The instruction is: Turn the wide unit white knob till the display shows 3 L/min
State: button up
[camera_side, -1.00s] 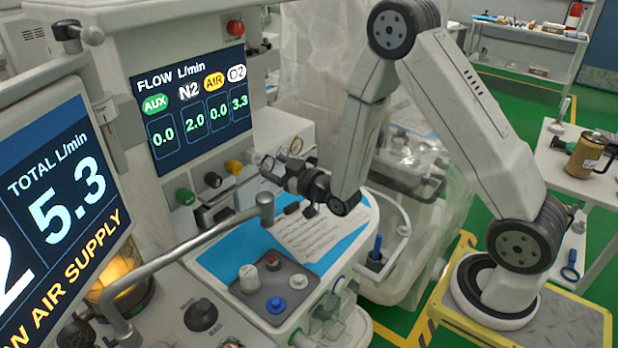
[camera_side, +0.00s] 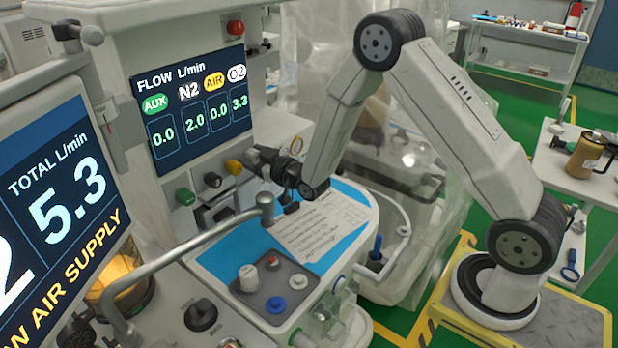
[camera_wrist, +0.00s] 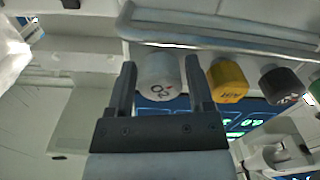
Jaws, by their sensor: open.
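The wide unit's display (camera_side: 192,100) in the side view reads AUX 0.0, N2 2.0, AIR 0.0 and O2 3.3 L/min. The white knob marked O2 (camera_wrist: 157,75) shows in the wrist view between the two fingers of my gripper (camera_wrist: 160,64). The fingers are open, one on each side of it, and contact is not clear. In the side view my gripper (camera_side: 256,160) is at the right end of the knob row below the display, and the white knob is hidden there.
The yellow AIR knob (camera_wrist: 227,81) is close to the right finger in the wrist view, with the black N2 knob (camera_wrist: 281,85) beyond. A rail (camera_wrist: 220,32) runs along the knobs. The other screen (camera_side: 65,205) reads TOTAL 5.3 L/min. A blue-topped work surface (camera_side: 225,255) lies below.

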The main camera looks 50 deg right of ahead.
jog(key=shift+w, duration=0.1)
grip_shut()
jog(key=shift+m, duration=1.2)
grip_release()
jog(key=s, duration=0.8)
